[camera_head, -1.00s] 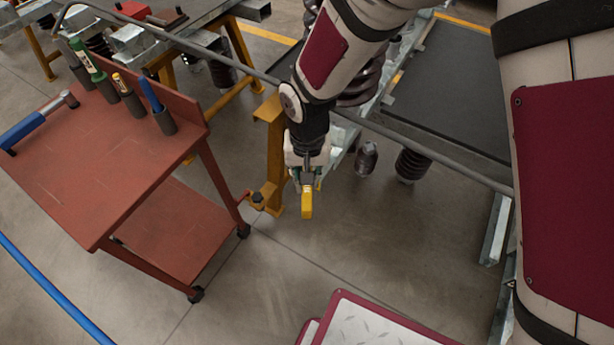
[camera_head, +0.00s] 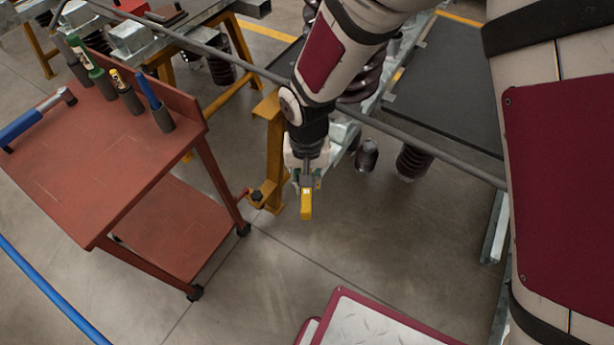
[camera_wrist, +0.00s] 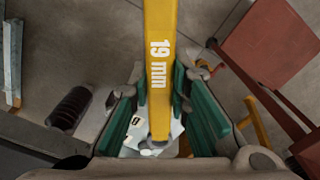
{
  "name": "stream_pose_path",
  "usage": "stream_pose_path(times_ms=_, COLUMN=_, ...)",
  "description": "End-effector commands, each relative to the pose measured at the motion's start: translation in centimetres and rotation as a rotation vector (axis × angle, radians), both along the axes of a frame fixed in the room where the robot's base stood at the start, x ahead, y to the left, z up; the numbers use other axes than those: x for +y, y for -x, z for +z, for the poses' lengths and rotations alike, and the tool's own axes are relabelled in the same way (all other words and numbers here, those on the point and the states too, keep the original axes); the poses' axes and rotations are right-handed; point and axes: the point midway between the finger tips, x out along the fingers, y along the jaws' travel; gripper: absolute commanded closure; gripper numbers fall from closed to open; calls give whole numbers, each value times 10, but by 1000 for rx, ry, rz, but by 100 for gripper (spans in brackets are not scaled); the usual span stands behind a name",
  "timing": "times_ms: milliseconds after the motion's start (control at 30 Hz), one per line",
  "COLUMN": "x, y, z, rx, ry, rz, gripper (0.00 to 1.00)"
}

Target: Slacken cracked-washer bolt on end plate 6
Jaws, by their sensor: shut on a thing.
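My gripper (camera_head: 306,182) hangs in the middle of the head view, pointing down. It is shut on a yellow tool (camera_head: 306,204), which sticks out below the fingers. In the wrist view the tool (camera_wrist: 160,70) is a flat yellow bar marked "19 mm", held between green finger pads (camera_wrist: 194,105). A pale piece with a dark mark (camera_wrist: 136,122) shows beside the tool's near end; I cannot tell what it belongs to. I cannot make out a cracked washer, its bolt or a plate number 6. The tool appears clear of surrounding things.
A red trolley (camera_head: 95,165) stands left, with upright holders and a blue-handled tool (camera_head: 25,125). A yellow stand (camera_head: 272,150) with a small bracket (camera_head: 257,195) is close left of my gripper. A grey rail (camera_head: 400,133) crosses behind.

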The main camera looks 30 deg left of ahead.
Motion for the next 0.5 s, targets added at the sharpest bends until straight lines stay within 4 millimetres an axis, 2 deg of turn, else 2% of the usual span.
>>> stream_pose_path(times_ms=500, x=0, y=0, z=-6, rx=-1, ry=0, rz=0, gripper=100)
